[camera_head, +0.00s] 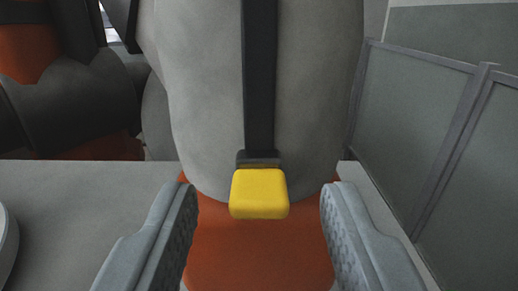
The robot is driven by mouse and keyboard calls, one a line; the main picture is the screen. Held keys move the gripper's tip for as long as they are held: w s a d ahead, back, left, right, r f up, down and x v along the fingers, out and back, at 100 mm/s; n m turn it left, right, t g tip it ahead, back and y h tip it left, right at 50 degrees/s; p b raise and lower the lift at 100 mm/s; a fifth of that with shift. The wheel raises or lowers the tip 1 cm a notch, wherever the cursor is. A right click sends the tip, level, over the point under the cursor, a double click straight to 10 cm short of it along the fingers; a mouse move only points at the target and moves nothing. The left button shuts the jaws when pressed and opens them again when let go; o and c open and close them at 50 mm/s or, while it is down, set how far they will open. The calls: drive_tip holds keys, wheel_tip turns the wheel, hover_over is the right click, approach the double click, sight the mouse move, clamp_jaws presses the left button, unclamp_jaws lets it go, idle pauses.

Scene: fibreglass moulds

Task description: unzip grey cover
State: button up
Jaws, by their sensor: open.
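The grey cover (205,95) hangs in front of me over an orange body (260,255), which shows below the cover's lower edge. A dark zip strip (259,75) runs straight down the middle of the cover. At its lower end is a dark slider (258,158) with a yellow block-shaped pull (259,194). My gripper (259,200) is open, with one finger to the left and one to the right of the yellow pull. Clear gaps show between the pull and both fingers, and nothing is between them in contact.
A light grey surface (85,205) lies to the left. Behind it stands another orange thing with a dark cover (85,105). Grey framed panels (415,125) stand close on the right. A pale round edge (6,240) shows at the far left.

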sight(259, 42)
drive_tip(key=shift+w, duration=0.85)
clamp_jaws()
wheel_tip(259, 42, up, 7)
drive_tip(key=shift+r, duration=0.2)
unclamp_jaws()
